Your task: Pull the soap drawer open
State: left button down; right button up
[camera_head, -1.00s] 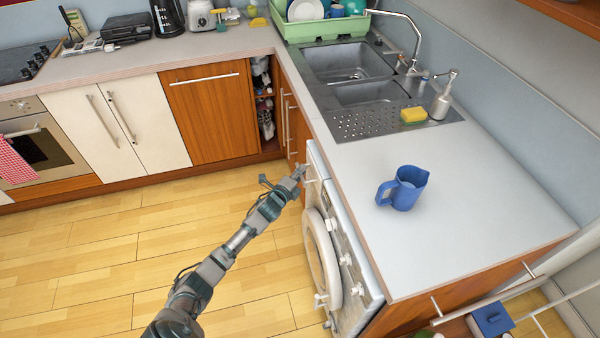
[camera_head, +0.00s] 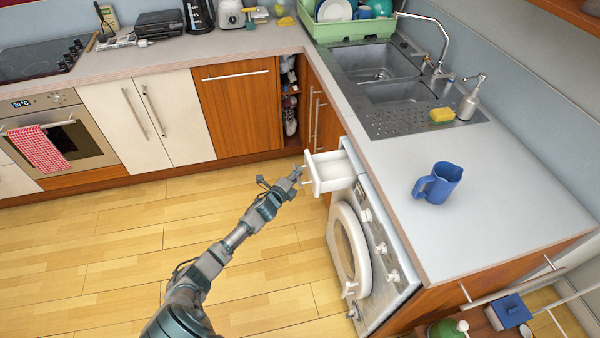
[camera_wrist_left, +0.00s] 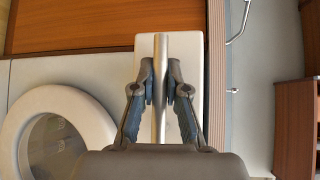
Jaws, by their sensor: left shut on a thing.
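The white soap drawer (camera_head: 332,171) sticks out of the upper front of the washing machine (camera_head: 372,240), pulled open with its inside showing. My left gripper (camera_head: 298,172) is at the drawer's front, shut on its handle. In the left wrist view, the gripper's two fingers (camera_wrist_left: 160,85) close around the metal bar handle (camera_wrist_left: 161,110), with the white drawer front (camera_wrist_left: 190,60) behind it. My right gripper is not in view.
The round washer door (camera_head: 348,250) is shut below the drawer. A blue jug (camera_head: 438,184) stands on the worktop (camera_head: 490,195) above. The wooden floor (camera_head: 120,240) to the left of the machine is clear.

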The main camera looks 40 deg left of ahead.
pick_arm(q)
jog(key=c, duration=1.2)
grip_release()
jog(key=shift+d+f, duration=0.1)
jog(key=shift+f, duration=0.15)
jog(key=shift+r, duration=0.1)
jog(key=s, duration=0.4)
jog(key=s+r, duration=0.1)
jog(key=s, duration=0.6)
jog(key=shift+s+d+r, duration=0.25)
jog(key=shift+s+d, duration=0.1)
jog(key=shift+d, duration=0.05)
